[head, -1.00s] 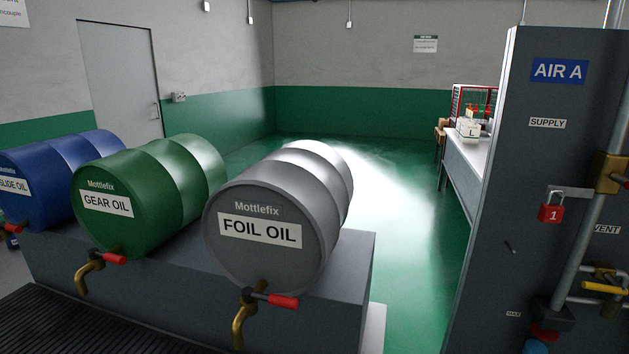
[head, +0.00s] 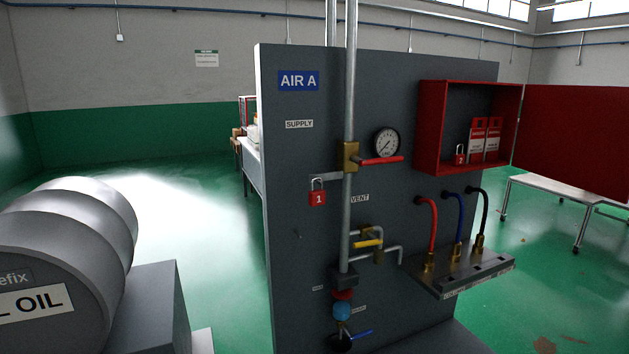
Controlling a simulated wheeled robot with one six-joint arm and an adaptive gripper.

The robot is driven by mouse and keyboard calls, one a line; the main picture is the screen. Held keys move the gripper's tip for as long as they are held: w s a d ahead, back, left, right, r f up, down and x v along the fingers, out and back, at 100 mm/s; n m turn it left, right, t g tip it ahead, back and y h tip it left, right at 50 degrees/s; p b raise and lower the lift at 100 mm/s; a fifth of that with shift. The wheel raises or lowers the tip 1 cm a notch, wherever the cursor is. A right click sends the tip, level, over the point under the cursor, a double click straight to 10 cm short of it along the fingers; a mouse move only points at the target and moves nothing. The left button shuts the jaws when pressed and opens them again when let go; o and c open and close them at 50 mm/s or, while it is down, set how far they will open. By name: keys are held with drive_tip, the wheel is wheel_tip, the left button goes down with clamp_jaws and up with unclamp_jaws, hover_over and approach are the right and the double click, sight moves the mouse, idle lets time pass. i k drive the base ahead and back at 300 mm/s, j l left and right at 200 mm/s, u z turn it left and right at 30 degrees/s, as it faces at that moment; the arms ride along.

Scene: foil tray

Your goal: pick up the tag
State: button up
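Two red-and-white tags (head: 485,140) stand side by side inside an open red wall box (head: 430,130) on the grey panel, right of centre in the head view. A small red padlock (head: 460,154) hangs just left of them in the box. The print on the tags is too small to read. My gripper is not in view.
The panel (head: 300,200) carries a gauge (head: 386,142), a red-handled valve (head: 380,161), a padlock marked 1 (head: 318,192) and a shelf (head: 460,268) with red, blue and black hoses. The box door (head: 572,140) sticks out right.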

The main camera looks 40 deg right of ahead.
sight(476, 144)
drive_tip(key=z, duration=1.5)
